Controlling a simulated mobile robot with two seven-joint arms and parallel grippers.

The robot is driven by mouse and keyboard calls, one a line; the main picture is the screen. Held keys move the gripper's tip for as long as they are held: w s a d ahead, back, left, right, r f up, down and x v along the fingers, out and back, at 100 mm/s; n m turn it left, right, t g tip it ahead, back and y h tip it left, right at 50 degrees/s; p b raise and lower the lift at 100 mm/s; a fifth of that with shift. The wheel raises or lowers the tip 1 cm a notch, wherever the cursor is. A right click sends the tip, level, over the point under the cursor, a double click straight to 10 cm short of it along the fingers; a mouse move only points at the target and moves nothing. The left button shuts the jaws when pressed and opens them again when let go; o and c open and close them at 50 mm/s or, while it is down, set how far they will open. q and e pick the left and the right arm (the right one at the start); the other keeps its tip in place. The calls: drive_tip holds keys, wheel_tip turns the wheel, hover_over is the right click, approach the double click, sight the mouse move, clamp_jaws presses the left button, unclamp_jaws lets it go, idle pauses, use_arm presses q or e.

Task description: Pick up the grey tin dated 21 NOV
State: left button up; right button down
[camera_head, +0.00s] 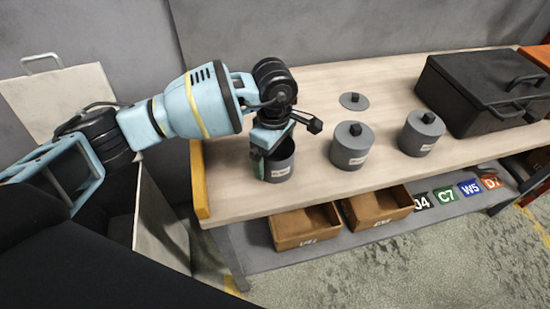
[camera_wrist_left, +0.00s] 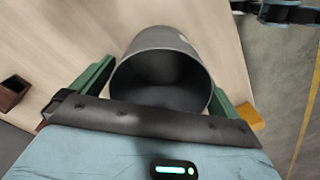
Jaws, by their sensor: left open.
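Three grey tins stand in a row on the bench. The left tin (camera_head: 280,165) has no lid; a round grey lid (camera_head: 354,101) with a dark knob lies behind the row. The middle tin (camera_head: 352,146) and the right tin (camera_head: 421,133) have lids on. Each has a small pale label, too small to read, so I cannot tell which says 21 NOV. My left gripper (camera_head: 270,160) is open at the left tin. In the left wrist view, the open, empty-looking tin (camera_wrist_left: 162,70) stands between the green fingers (camera_wrist_left: 158,92); contact is unclear. My right gripper is not in view.
The wooden bench (camera_head: 315,85) has a yellow left edge (camera_head: 200,180). A black case (camera_head: 485,90) stands at the right. Two brown bins (camera_head: 303,238) and several coloured tags (camera_head: 445,195) are on the lower shelf. The bench is clear behind the left tin.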

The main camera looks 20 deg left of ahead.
use_arm(q)
drive_tip(key=shift+f, duration=0.3)
drive_tip(key=c, duration=1.1)
drive_tip(key=shift+o, duration=0.2)
drive_tip(key=shift+r, duration=0.1)
drive_tip(key=shift+r, duration=0.55)
wheel_tip(320, 180, up, 2)
drive_tip(key=shift+r, duration=0.15)
drive_tip(key=s+a+r, duration=0.1)
drive_tip(key=s, duration=1.5)
drive_tip(key=shift+a+r+b, duration=0.15)
drive_tip(key=shift+r+b, duration=0.1)
drive_tip(key=shift+b, duration=0.2)
